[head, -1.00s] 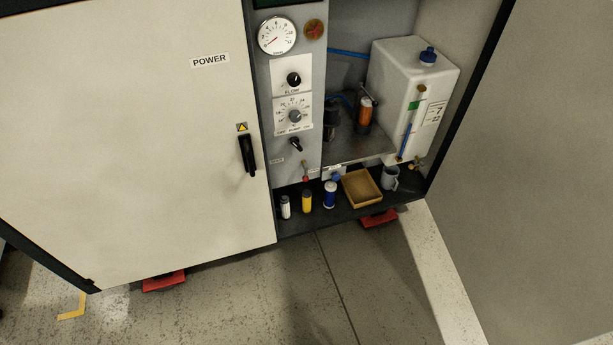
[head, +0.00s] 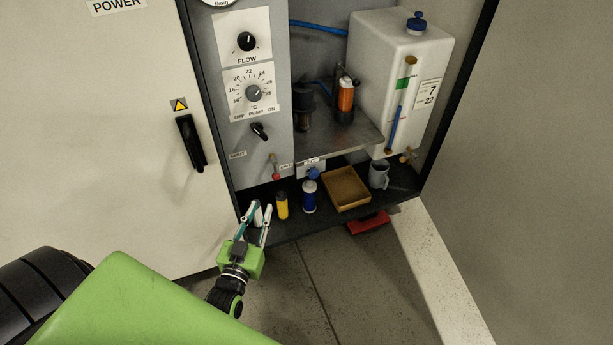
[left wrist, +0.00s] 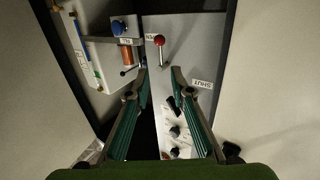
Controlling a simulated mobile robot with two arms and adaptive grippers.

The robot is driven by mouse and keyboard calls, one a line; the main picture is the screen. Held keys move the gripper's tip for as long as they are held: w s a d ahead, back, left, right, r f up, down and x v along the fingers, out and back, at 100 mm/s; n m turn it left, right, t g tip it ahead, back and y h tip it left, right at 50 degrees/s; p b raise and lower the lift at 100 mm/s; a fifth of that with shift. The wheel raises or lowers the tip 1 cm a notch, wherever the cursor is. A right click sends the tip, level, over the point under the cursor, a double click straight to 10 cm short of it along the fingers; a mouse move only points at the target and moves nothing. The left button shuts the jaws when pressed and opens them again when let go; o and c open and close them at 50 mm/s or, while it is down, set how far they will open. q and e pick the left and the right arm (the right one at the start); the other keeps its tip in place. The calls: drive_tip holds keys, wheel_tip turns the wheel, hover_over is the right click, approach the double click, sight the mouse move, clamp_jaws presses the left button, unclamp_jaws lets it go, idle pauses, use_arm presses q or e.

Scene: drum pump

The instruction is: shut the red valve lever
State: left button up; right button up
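The valve lever with a red knob (head: 276,175) hangs down from the lower grey panel in the head view, beside the OPEN label (head: 286,167). The SHUT label (head: 237,154) is up and to its left. In the left wrist view the red knob (left wrist: 159,40) shows beyond the fingertips, with the SHUT label (left wrist: 202,84) to the right. My left gripper (head: 257,207) is open and empty, below and left of the lever in the head view and apart from it. It also shows in the left wrist view (left wrist: 159,80). My right gripper is not in view.
A white bottle (head: 257,216) is partly hidden behind the left gripper. A yellow bottle (head: 282,206), a blue-and-white bottle (head: 309,197), a tan tray (head: 346,189) and a grey mug (head: 378,175) stand on the cabinet floor. The POWER door (head: 100,130) closes off the left.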

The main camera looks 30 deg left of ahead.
sight(275, 171)
use_arm(q)
drive_tip(key=x, duration=0.4)
drive_tip(key=b+x, duration=0.1)
drive_tip(key=x, duration=0.3)
drive_tip(key=r+b+x, duration=0.1)
drive_tip(key=x, duration=0.3)
drive_tip(key=shift+w, duration=0.2)
drive_tip(key=shift+x, duration=0.8)
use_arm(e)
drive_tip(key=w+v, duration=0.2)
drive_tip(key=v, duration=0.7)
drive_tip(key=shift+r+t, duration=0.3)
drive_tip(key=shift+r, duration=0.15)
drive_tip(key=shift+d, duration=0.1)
use_arm(q)
clamp_jaws()
